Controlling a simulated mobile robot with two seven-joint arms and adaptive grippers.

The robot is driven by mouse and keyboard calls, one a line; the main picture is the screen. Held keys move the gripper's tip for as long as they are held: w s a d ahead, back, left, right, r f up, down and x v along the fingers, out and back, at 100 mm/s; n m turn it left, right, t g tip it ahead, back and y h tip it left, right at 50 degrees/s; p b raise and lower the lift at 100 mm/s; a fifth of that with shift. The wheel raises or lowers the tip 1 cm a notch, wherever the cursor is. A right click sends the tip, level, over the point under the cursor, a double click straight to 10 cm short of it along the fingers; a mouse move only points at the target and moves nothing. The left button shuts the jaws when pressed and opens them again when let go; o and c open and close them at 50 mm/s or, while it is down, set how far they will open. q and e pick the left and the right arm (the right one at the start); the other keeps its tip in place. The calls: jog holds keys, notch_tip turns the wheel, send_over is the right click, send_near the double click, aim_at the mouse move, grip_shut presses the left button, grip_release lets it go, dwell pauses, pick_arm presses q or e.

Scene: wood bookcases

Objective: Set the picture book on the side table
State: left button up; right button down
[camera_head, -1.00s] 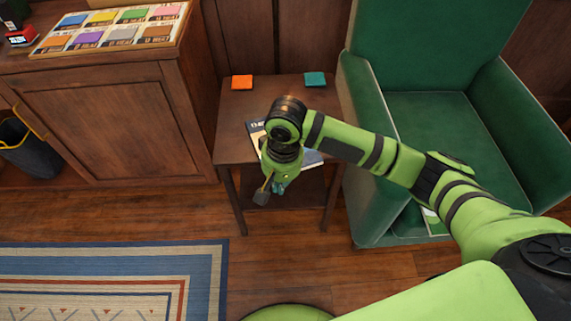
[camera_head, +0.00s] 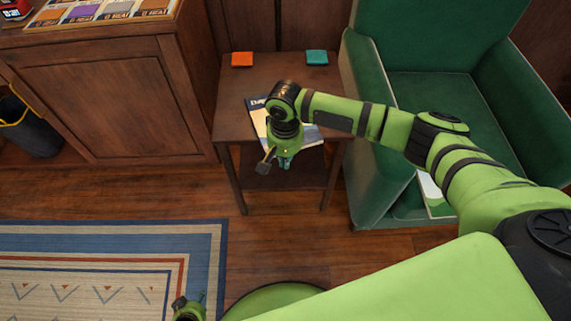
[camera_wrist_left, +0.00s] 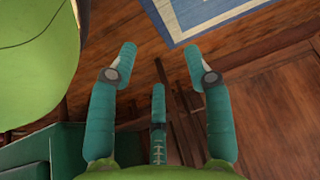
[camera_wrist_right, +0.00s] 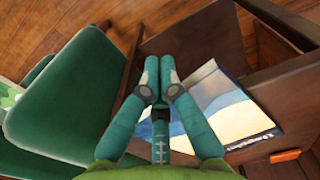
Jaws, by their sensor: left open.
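The picture book (camera_head: 313,135), with a blue and pale cover, is over the front part of the brown side table (camera_head: 232,125). Its near edge reaches about the table's front edge; whether it fully rests there is unclear. My right gripper (camera_head: 284,162) is at the book's near side, hiding part of it. In the right wrist view its fingers (camera_wrist_right: 159,72) are drawn together at the edge of the book (camera_wrist_right: 235,115) and seem shut on it; the contact is hidden. My left gripper (camera_head: 190,305) is low at the bottom edge, open and empty in the left wrist view (camera_wrist_left: 161,58).
An orange square (camera_head: 242,59) and a teal square (camera_head: 317,57) lie at the table's back. A green armchair (camera_head: 450,110) stands close on the right, a wooden cabinet (camera_head: 110,110) on the left. A rug (camera_head: 90,270) covers the floor at front left.

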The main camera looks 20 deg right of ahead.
jog(key=w+p, duration=0.2)
jog(key=w+d+p, duration=0.1)
jog(key=p, duration=0.2)
jog(key=shift+w+r, duration=0.2)
jog(key=shift+w, duration=0.2)
pick_arm(q)
jog(key=s+r+g, duration=0.1)
jog(key=s+g, duration=0.2)
jog(key=s, duration=1)
jog(key=shift+a, duration=0.4)
pick_arm(e)
jog(key=shift+d+f, duration=0.1)
jog(key=shift+f, duration=0.1)
